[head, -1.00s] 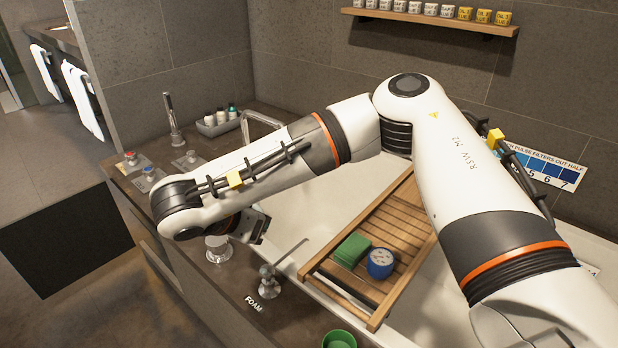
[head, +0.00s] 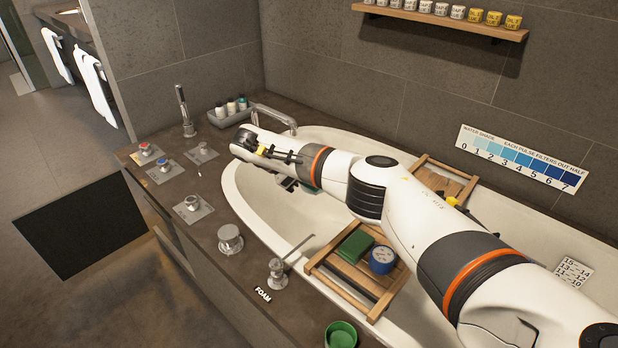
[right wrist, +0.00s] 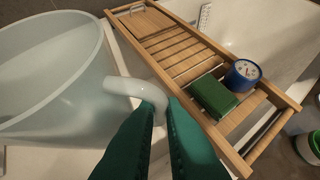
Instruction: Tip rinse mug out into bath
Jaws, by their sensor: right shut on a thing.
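My right gripper's green fingers (right wrist: 161,112) are shut on the handle of the rinse mug (right wrist: 50,85), a pale, translucent mug at the left of the right wrist view. I cannot tell how far the mug tilts or what is in it. In the head view my right arm reaches over the white bath (head: 285,215). Only a dark bit of the gripper (head: 288,184) shows below the forearm there, and the mug is hidden. My left gripper is not in view.
A slatted wooden caddy (head: 345,280) lies across the bath, holding a green block (head: 355,246) and a blue round tin (head: 382,260). Taps and knobs line the dark ledge, with a spout (head: 275,115) at the far end. A green cup (head: 340,335) stands at the near ledge.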

